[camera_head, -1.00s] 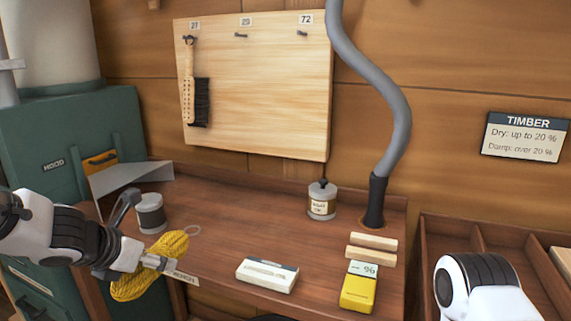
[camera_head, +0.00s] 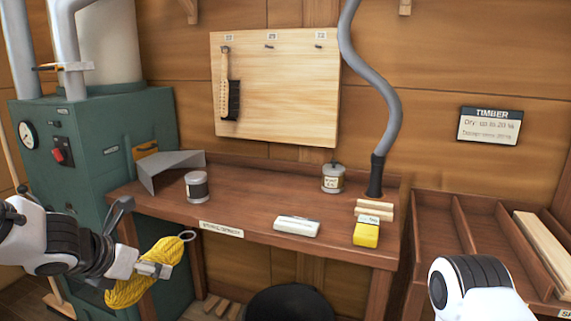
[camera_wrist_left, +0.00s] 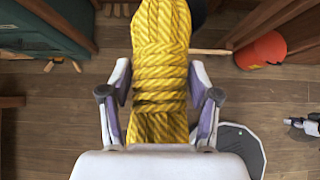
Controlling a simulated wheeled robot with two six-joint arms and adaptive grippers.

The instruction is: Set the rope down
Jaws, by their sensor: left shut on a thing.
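The rope is a yellow coiled hank (camera_head: 140,276) with a small grey ring (camera_head: 187,236) at its upper end. My left gripper (camera_head: 150,270) is shut on it and holds it in the air before the left front edge of the workbench (camera_head: 255,238). In the left wrist view the rope (camera_wrist_left: 160,50) runs between the two fingers (camera_wrist_left: 160,100), with wooden floor below. My right arm shows only as a white and black link (camera_head: 470,285) at the lower right; its gripper is out of frame.
The bench holds a grey tin (camera_head: 197,186), a labelled tin (camera_head: 333,178), a white box (camera_head: 297,226), a yellow meter (camera_head: 366,234) and wood strips (camera_head: 374,210). A green machine (camera_head: 85,150) stands left. A compartmented timber rack (camera_head: 480,240) stands right. The bench's middle is clear.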

